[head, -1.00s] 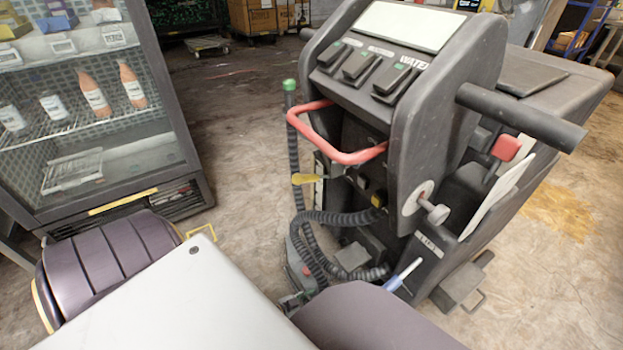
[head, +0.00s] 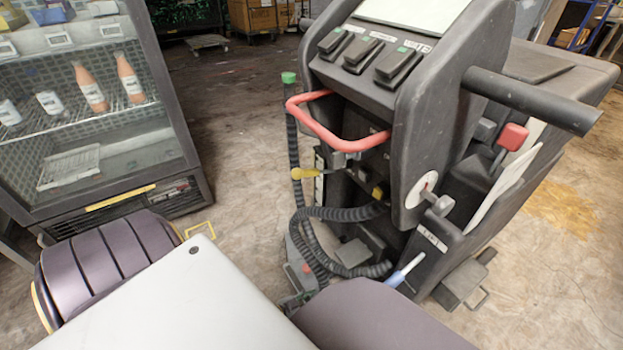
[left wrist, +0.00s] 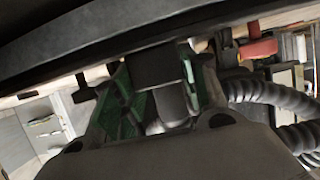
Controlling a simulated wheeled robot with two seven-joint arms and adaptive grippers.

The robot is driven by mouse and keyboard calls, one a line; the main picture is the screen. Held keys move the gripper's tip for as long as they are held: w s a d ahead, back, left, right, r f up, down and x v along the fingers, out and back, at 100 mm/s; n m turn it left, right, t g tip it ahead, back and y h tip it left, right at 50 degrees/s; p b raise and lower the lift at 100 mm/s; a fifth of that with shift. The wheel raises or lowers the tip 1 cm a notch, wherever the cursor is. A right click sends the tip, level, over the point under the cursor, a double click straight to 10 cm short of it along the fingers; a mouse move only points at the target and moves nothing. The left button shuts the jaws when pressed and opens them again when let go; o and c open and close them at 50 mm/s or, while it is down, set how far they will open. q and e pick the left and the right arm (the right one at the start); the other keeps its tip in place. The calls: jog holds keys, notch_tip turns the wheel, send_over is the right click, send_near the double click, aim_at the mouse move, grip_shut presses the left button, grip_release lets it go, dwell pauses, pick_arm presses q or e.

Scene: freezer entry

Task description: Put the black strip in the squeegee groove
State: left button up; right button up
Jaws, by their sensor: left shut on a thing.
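My left gripper (head: 292,302) is low at the foot of the floor-cleaning machine, mostly hidden behind my grey and lilac parts. In the left wrist view, its green-padded fingers (left wrist: 162,92) are closed around a dark piece (left wrist: 158,66). This appears to be part of the black strip, just below a long dark bar (left wrist: 200,20) crossing the top of that view. The bar looks like the squeegee with the strip along its lower edge. I cannot tell whether the strip sits in the groove. My right gripper is in neither view.
The floor-cleaning machine (head: 440,130) stands ahead, with a red handle (head: 335,138) and a looping black hose (head: 340,213) close to my left gripper. A glass-door fridge (head: 95,120) stands at the left. Bare concrete floor (head: 235,140) lies between them.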

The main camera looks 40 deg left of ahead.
pick_arm(q)
jog(key=shift+f, duration=0.35)
jog(key=shift+f, duration=0.1)
jog(key=o, duration=1.4)
jog(key=shift+c, duration=0.2)
jog(key=shift+s, duration=0.1)
